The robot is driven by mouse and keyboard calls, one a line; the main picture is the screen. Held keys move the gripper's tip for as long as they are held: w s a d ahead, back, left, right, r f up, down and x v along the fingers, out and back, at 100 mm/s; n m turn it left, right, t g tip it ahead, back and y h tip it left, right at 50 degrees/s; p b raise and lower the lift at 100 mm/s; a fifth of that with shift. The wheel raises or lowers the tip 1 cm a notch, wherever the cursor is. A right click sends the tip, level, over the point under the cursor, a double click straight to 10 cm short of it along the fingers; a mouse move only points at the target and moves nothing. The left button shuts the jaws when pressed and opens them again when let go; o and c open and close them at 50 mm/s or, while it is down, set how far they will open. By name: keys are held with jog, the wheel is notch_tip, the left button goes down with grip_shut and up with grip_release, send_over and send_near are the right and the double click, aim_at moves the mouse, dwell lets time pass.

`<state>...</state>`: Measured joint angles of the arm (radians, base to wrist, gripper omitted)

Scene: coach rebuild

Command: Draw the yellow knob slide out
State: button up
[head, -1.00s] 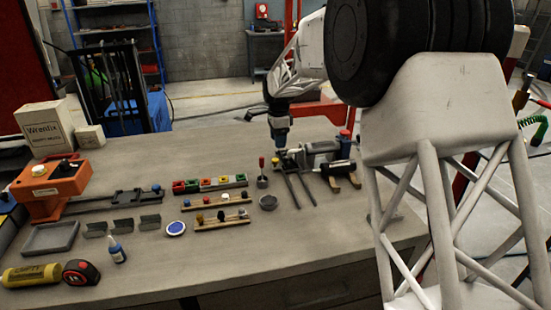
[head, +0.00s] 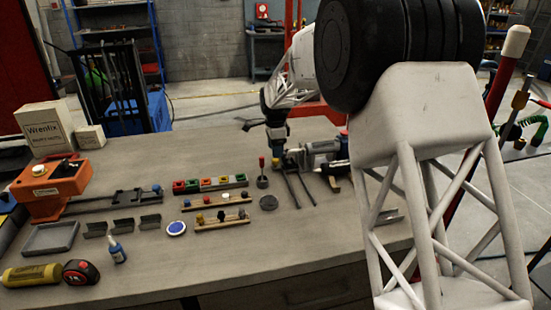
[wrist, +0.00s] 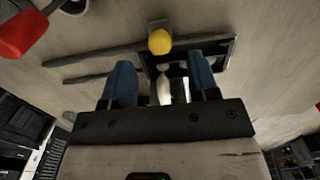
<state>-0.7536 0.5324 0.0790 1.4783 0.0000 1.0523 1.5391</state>
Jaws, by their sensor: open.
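The yellow knob (wrist: 160,41) shows as a round ball in the wrist view, just beyond my gripper's fingertips and roughly centred between them. It sits on a dark slide (wrist: 200,52) with a plate and long rails. In the head view the yellow knob (head: 276,163) is a small spot just below my gripper (head: 277,148), and the slide's two dark rails (head: 300,188) run towards the front. Whether a finger touches the knob cannot be told.
A red-handled tool (head: 262,165) in a round base stands close left of the slide. A grey motor-like unit (head: 322,150) is close right. A strip with coloured blocks (head: 210,184) and peg racks (head: 222,218) lie further left.

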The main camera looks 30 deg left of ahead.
jog(key=shift+f, duration=2.1)
grip_shut()
